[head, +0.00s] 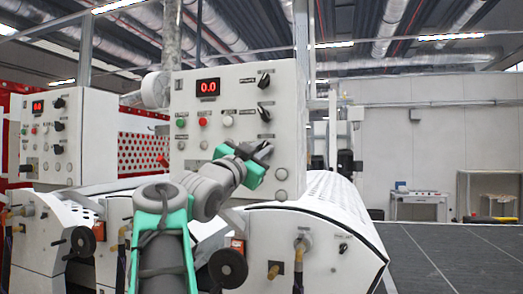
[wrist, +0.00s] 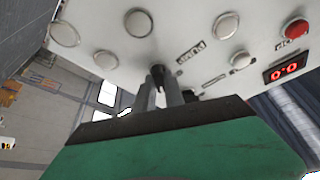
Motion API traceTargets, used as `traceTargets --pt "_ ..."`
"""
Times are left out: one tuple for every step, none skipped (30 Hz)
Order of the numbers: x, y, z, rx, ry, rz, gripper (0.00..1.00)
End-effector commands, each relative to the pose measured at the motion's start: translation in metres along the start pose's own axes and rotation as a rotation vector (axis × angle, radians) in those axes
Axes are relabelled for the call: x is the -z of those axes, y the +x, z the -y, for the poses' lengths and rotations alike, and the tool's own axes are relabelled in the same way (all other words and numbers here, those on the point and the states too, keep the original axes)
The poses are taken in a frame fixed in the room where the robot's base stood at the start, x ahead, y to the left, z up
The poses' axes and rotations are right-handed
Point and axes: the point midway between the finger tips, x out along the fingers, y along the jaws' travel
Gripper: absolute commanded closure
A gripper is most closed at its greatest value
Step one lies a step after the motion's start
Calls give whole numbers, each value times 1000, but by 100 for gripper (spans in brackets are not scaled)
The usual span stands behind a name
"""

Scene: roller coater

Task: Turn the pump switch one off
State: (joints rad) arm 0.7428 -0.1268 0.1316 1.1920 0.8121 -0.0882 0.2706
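The white control panel (head: 240,135) faces me in the head view, with a red 0.0 display (head: 208,88). In the wrist view a dark switch knob (wrist: 157,71) stands out from the panel beside a label that seems to read PUMP (wrist: 190,54). My gripper (head: 262,152) is at the right part of the panel, below two black rotary knobs, and covers this switch in the head view. In the wrist view the narrow grey fingers (wrist: 160,92) are at the knob, seemingly one on each side. Whether they touch it, I cannot tell. The switch's setting is unclear.
Two other black knobs (head: 264,80) and red, green and white buttons (head: 203,121) are on the panel. A second control panel (head: 50,135) stands at the left. The white roller machine (head: 320,240) lies below.

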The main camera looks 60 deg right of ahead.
Motion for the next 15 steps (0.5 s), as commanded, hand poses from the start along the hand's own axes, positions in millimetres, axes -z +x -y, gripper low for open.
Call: traceTargets --pt "0 0 0 -1 0 0 92" --pt "0 0 0 -1 0 0 95" --pt "0 0 0 -1 0 0 98" --pt "0 0 0 -1 0 0 100" --pt "0 0 0 -1 0 0 100" --pt "0 0 0 -1 0 0 100" --pt "0 0 0 -1 0 0 100" --pt "0 0 0 -1 0 0 100" --pt "0 0 0 -1 0 0 100" --pt "0 0 0 -1 0 0 100" --pt "0 0 0 -1 0 0 100" --pt "0 0 0 -1 0 0 100" --pt "0 0 0 -1 0 0 100" --pt "0 0 0 -1 0 0 100" --pt "0 0 0 -1 0 0 100"
